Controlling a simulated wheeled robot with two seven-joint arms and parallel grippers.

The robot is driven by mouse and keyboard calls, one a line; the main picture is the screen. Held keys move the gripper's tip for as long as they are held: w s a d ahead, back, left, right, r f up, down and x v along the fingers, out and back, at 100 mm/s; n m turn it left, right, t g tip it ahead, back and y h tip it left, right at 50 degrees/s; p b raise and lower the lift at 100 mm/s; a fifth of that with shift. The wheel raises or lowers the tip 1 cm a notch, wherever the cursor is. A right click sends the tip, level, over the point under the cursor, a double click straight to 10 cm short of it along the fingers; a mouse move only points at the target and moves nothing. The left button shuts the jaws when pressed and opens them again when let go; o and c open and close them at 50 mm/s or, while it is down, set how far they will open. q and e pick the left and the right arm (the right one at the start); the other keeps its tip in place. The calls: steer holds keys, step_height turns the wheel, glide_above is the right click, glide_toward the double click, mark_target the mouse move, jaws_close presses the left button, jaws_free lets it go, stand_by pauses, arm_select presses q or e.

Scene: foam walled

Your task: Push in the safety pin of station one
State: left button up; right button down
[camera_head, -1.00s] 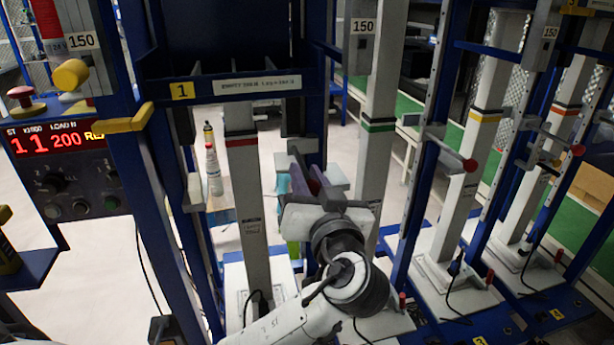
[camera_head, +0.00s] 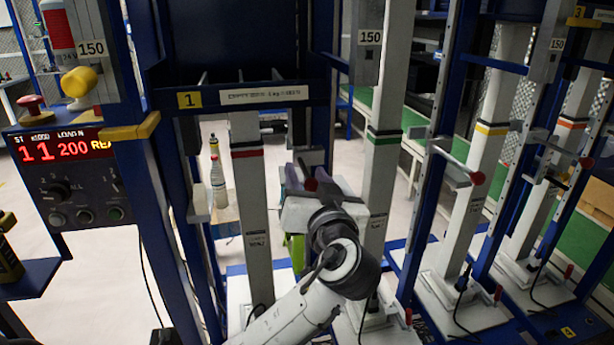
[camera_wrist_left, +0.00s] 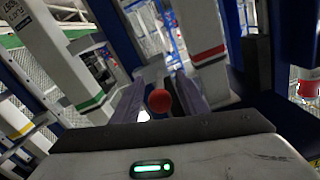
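Station one is the blue frame with the yellow "1" label (camera_head: 190,99). Its safety pin shows as a red ball knob (camera_head: 311,185) at my left gripper, between its uprights; the pin's rod is hidden. My left gripper (camera_head: 308,180) reaches in between the white column with the red band and the one with the green band. In the left wrist view the red knob (camera_wrist_left: 159,100) lies between the two grey-purple fingers of the gripper (camera_wrist_left: 160,92). The fingers stand apart, with visible gaps beside the knob. Contact cannot be told. My right gripper is not in view.
The column with the red band (camera_head: 248,200) and the column with the green band (camera_head: 379,190) flank the gripper closely. Two neighbouring stations at right have red-tipped pins (camera_head: 477,178). A control box with a red display (camera_head: 70,148) is at left.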

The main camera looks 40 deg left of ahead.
arm_select(q)
steer(key=b+v, duration=0.1)
steer(key=v, duration=0.9)
steer(key=shift+s, duration=0.15)
steer(key=shift+f, duration=0.1)
